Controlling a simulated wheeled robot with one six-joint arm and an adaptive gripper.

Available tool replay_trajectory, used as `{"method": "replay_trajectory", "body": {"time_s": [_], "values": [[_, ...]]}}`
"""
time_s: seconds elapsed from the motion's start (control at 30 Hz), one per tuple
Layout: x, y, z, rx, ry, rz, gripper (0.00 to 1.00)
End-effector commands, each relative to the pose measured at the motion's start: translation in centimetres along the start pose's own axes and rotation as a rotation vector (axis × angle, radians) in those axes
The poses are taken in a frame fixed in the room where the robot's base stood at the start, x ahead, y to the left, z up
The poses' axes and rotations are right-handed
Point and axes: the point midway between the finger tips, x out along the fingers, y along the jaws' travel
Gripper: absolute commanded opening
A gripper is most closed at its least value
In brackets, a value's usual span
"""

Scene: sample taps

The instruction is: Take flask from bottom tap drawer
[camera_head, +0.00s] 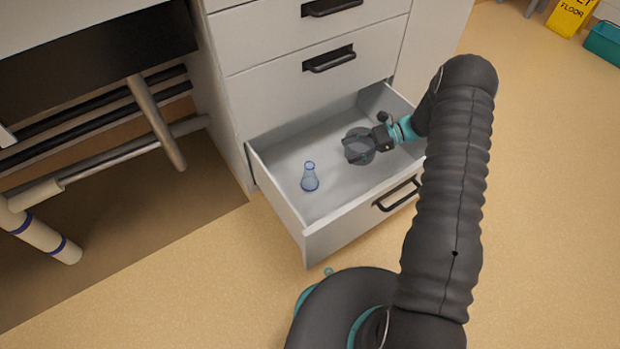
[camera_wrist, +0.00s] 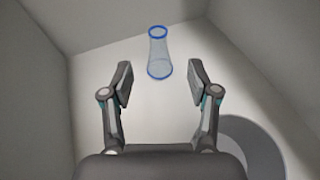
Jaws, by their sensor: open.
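A small clear flask with blue edges (camera_head: 310,178) stands upright on the floor of the open bottom drawer (camera_head: 330,237), toward its left front part. My gripper (camera_head: 349,149) is inside the drawer area, to the right of the flask and apart from it. In the wrist view the flask (camera_wrist: 158,54) lies ahead of the open fingers (camera_wrist: 160,84), roughly centred between them and beyond their tips. Nothing is between the fingers.
The drawer walls (camera_wrist: 105,25) stand close around my gripper. Closed drawers (camera_head: 290,38) with dark handles are above. A dark bench recess with pipes (camera_head: 155,120) is at left. A yellow floor sign (camera_head: 573,15) and teal bin (camera_head: 604,42) are far right.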

Motion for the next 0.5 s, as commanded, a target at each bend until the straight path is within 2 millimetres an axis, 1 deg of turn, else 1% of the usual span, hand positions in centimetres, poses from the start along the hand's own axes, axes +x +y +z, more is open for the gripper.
{"method": "replay_trajectory", "body": {"time_s": [0.03,0.17,0.4,0.5], "values": [[0.1,-0.1,-0.4,0.006,-0.007,-0.004,0.6],[1.4,-0.1,-0.6,0.013,-0.015,-0.005,0.6],[5.7,-0.1,-0.5,0.012,-0.013,-0.004,0.6],[7.2,0.0,-0.5,0.012,-0.013,-0.004,0.6]]}}
